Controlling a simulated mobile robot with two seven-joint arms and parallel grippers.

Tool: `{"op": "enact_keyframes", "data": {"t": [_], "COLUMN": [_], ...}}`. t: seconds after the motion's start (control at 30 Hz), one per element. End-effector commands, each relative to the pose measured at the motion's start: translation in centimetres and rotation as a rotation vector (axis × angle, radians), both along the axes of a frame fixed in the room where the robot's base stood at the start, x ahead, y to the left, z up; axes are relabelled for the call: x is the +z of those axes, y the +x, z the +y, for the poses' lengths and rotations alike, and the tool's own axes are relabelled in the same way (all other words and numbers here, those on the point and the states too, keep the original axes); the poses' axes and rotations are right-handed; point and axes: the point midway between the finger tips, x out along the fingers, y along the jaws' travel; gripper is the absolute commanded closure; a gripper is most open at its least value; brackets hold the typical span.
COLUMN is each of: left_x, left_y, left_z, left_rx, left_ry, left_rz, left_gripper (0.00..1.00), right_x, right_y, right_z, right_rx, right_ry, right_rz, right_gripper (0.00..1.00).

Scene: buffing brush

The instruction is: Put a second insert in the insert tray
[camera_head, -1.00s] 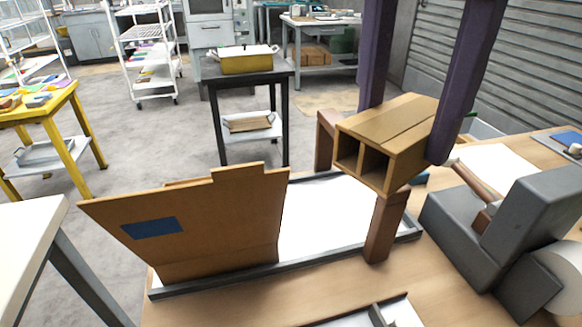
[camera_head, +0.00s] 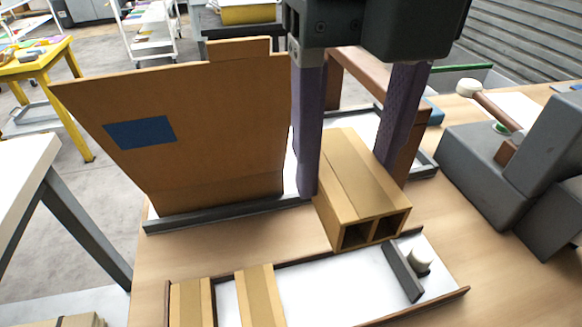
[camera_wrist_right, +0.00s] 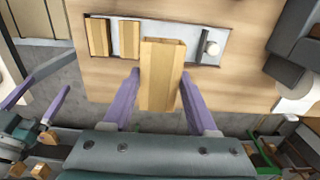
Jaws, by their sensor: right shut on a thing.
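My right gripper (camera_head: 349,186) is shut on a tan cardboard insert (camera_head: 352,185) with two open cells facing the front; its purple fingers sit on either side. The insert also shows between the fingers in the right wrist view (camera_wrist_right: 161,85). Its front end is at the back edge of the insert tray (camera_head: 315,297), a white tray with a brown rim; I cannot tell whether they touch. Two tan cardboard pieces (camera_head: 191,302) (camera_head: 256,296) lie in the tray's left part. My left gripper (camera_wrist_right: 50,83) shows in the right wrist view, fingers apart, nothing visible between them.
A large upright cardboard panel (camera_head: 190,120) with a blue patch stands left of the right gripper. A grey bar (camera_head: 402,272) and a pale round knob (camera_head: 420,257) are at the tray's right. A grey machine (camera_head: 490,170) stands further right. The tray's middle is bare.

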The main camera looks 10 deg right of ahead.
Motion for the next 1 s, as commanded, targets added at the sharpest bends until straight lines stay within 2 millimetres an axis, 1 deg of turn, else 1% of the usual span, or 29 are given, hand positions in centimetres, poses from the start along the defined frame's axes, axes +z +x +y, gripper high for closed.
{"op": "enact_keyframes", "data": {"t": [0.17, 0.3, 0.43, 0.53, 0.67, 0.73, 0.9, 1.0], "left_x": [-0.3, -0.6, -1.0, -1.1, -1.3, -1.4, -2.0, -2.0], "left_y": [0.0, 0.0, 0.0, 0.0, 0.0, 0.0, 0.1, 0.1], "left_z": [0.1, 0.2, 0.2, 0.2, 0.2, 0.2, 0.1, 0.0], "left_rx": [-0.003, -0.004, -0.004, -0.004, -0.003, -0.003, -0.001, 0.001], "left_ry": [0.005, 0.007, 0.007, 0.007, 0.006, 0.006, 0.003, 0.0], "left_rz": [-0.001, -0.001, -0.001, -0.001, -0.001, -0.002, -0.002, -0.002], "left_gripper": [0.0, 0.0, 0.0, 0.0, 0.0, 0.0, 0.0, 0.0], "right_x": [-4.8, -9.0, -12.4, -14.0, -15.0, -15.9, -18.6, -19.2], "right_y": [-0.2, -0.2, -0.1, -0.1, 0.0, -0.1, -0.1, 0.0], "right_z": [-0.1, -0.1, -0.1, -0.1, -0.1, 0.0, 0.0, -0.1], "right_rx": [-0.008, -0.006, -0.006, -0.003, -0.003, -0.003, -0.003, -0.002], "right_ry": [-0.003, -0.004, -0.003, -0.004, -0.003, -0.002, -0.002, -0.002], "right_rz": [0.008, 0.008, 0.006, 0.003, 0.002, 0.002, 0.003, 0.001], "right_gripper": [0.94, 0.94, 0.94, 0.94, 0.94, 0.94, 0.94, 0.94]}}
